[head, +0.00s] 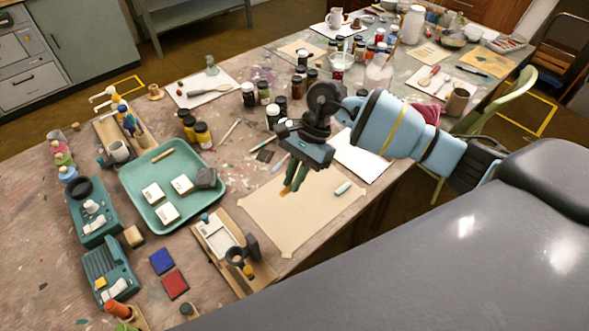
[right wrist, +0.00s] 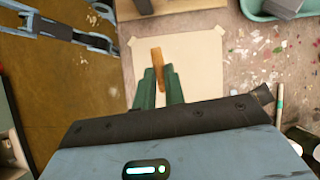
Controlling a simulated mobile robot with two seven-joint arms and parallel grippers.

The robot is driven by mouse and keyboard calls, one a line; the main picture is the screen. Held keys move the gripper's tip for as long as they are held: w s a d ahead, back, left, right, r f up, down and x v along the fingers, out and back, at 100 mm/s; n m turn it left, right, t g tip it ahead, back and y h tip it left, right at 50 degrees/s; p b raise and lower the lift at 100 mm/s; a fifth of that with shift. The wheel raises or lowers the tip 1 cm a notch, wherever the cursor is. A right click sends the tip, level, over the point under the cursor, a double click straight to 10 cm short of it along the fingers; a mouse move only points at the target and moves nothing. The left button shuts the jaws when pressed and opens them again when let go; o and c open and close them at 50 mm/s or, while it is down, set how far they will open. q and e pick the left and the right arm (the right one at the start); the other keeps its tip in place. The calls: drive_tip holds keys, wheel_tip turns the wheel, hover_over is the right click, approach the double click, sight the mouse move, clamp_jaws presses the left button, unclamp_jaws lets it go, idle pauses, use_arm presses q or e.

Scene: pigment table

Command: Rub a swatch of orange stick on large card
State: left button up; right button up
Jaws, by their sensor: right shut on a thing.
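The large card (head: 270,225) is a beige sheet taped to the table near its front edge. It also shows in the right wrist view (right wrist: 203,70), and I see no clear mark on its bare part. My right gripper (head: 293,184) is over the card, its green fingers pointing down. In the right wrist view the fingers are shut on the orange stick (right wrist: 157,66), which sticks out past their tips. In the head view the fingers mostly hide the stick. I cannot tell whether it touches the card. My left gripper is not in view.
A teal tray (head: 135,190) with white blocks stands left of the card. A wooden board with a black holder (head: 236,254) is at the card's left edge. Several jars (head: 272,115) stand behind.

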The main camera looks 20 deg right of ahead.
drive_tip(key=s+d+r+n+g+h, duration=0.2)
drive_tip(key=s+r+n+h, duration=0.3)
drive_tip(key=n, duration=0.8)
drive_tip(key=s+r+g, duration=0.1)
drive_tip(key=s+r, duration=0.1)
drive_tip(key=s, duration=0.1)
drive_tip(key=shift+d+n+g+h, duration=0.3)
drive_tip(key=shift+d, duration=0.05)
